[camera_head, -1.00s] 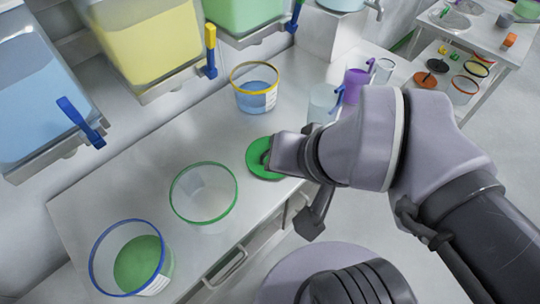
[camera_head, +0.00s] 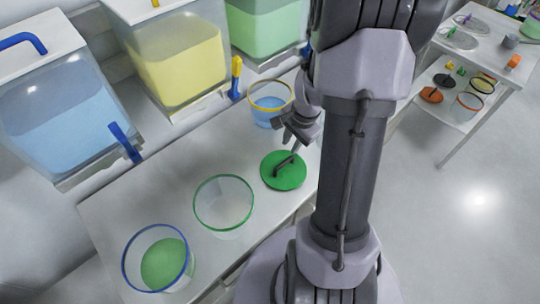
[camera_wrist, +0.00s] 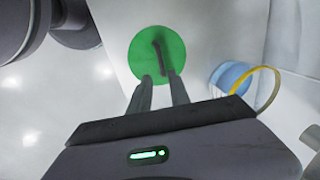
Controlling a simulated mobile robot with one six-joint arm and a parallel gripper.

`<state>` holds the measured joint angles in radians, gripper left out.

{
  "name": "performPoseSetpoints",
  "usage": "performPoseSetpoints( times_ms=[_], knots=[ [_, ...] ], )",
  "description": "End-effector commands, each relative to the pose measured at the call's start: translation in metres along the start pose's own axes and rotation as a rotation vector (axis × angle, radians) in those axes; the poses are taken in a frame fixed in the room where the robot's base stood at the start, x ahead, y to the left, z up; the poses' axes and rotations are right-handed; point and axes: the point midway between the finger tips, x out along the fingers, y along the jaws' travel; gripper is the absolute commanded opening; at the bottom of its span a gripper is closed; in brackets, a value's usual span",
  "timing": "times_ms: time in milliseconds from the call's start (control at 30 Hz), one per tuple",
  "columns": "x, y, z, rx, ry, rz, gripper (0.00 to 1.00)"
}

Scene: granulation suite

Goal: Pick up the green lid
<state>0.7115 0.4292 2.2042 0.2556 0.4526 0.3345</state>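The green lid (camera_head: 283,170) is a flat round disc with a dark bar handle. It lies on the white counter (camera_head: 150,205), right of an empty clear tub with a green rim (camera_head: 223,203). My gripper (camera_head: 291,146) is just behind the lid in the head view, pointing down toward it. In the wrist view the lid (camera_wrist: 140,48) lies beyond the fingertips, and the handle's lower end is close to the right finger. The two fingers of my gripper (camera_wrist: 160,78) are apart with nothing held between them. Whether a finger touches the handle cannot be told.
A yellow-rimmed tub of blue material (camera_head: 268,104) stands close behind my gripper. A blue-rimmed tub with green contents (camera_head: 158,258) stands at the front left. Bins with blue, yellow and green contents (camera_head: 175,50) line the back. A shelved cart (camera_head: 475,50) stands far right.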

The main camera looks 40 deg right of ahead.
Motion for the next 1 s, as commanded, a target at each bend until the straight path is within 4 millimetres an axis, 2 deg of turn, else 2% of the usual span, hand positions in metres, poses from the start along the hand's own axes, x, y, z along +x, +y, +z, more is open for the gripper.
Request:
performPoseSetpoints(
  times_ms=[33, 100, 200, 300, 533, 733, 933, 967, 1000],
  knots=[
    [0.021, 0.002, 0.001, 0.0, -0.004, 0.004, 0.23],
    [0.045, 0.003, 0.001, 0.0, -0.004, 0.004, 0.23],
    [0.074, 0.003, 0.001, 0.0, -0.004, 0.004, 0.23],
    [0.095, 0.002, 0.001, -0.003, -0.003, 0.002, 0.23],
    [0.116, 0.001, -0.001, -0.002, -0.002, 0.001, 0.23],
    [0.156, 0.002, -0.005, -0.003, -0.003, 0.002, 0.23],
    [0.156, 0.001, -0.005, -0.002, -0.001, 0.001, 0.23],
    [0.156, 0.001, -0.005, -0.002, -0.001, 0.001, 0.21],
    [0.156, 0.001, -0.005, -0.002, -0.001, 0.001, 0.14]
  ],
)
